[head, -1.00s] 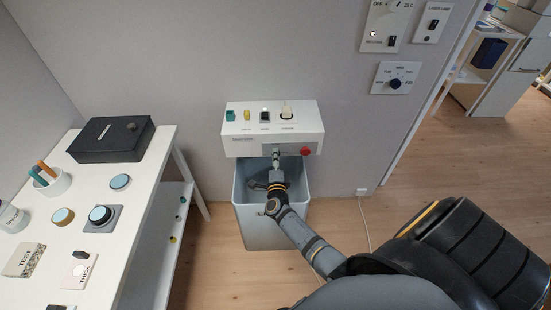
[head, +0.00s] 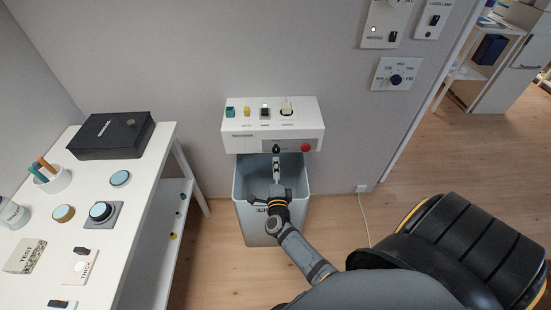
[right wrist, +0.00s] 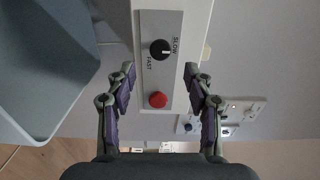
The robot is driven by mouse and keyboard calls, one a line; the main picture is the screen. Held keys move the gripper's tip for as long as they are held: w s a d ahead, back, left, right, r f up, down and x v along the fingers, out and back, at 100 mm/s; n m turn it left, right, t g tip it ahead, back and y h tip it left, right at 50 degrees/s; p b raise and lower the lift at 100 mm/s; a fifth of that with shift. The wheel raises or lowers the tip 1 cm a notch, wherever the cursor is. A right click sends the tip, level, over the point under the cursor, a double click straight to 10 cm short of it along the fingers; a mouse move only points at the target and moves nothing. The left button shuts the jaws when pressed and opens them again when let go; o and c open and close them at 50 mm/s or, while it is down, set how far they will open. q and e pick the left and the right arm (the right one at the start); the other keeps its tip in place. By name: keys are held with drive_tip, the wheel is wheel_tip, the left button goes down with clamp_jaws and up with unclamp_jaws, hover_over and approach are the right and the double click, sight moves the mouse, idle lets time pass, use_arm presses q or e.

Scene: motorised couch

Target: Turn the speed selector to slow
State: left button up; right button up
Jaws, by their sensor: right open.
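The speed selector is a round black knob (head: 276,149) on the front of the white wall box (head: 240,145). In the right wrist view the knob (right wrist: 160,49) sits on a grey plate with the words SLOW and FAST beside it. A small pale mark on it seems to point to the SLOW side. My right gripper (head: 276,167) is below and in front of the knob, apart from it. In the right wrist view its two fingers (right wrist: 160,73) are spread with nothing between them. My left gripper is not in view.
A red button (head: 305,148) is right of the knob. A grey-blue bin (head: 240,190) stands under the box. A white table (head: 125,215) with several objects is at left. A dial panel (head: 381,75) is on the wall at right. The floor (head: 440,160) at right is clear.

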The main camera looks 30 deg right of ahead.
drive_tip(key=v, duration=0.5)
idle(0.3)
drive_tip(key=s+a+f+n+g+y, duration=0.1)
drive_tip(key=s+a+f+n+y, duration=0.15)
drive_tip(key=f+n, duration=0.35)
drive_tip(key=s+a+f+n+g+y+p, duration=0.1)
drive_tip(key=s+a+f+n+g+y, duration=0.2)
drive_tip(key=f, duration=0.6)
drive_tip(key=s+a+f+n+y, duration=0.1)
drive_tip(key=s+f+n+y, duration=0.25)
drive_tip(key=f+n, duration=0.3)
drive_tip(key=s+d+f+n+g, duration=0.1)
drive_tip(key=s+f+n+g, duration=0.2)
drive_tip(key=s, duration=0.6)
drive_tip(key=s+d+f+n+g+p, duration=0.1)
drive_tip(key=s+d+f+n+g, duration=0.1)
drive_tip(key=s+f, duration=0.5)
drive_tip(key=s+d+f+n+g, duration=0.2)
drive_tip(key=s+f+n+g, duration=0.2)
drive_tip(key=s, duration=0.9)
drive_tip(key=shift+s+f+g, duration=0.2)
drive_tip(key=shift+f+g, duration=0.3)
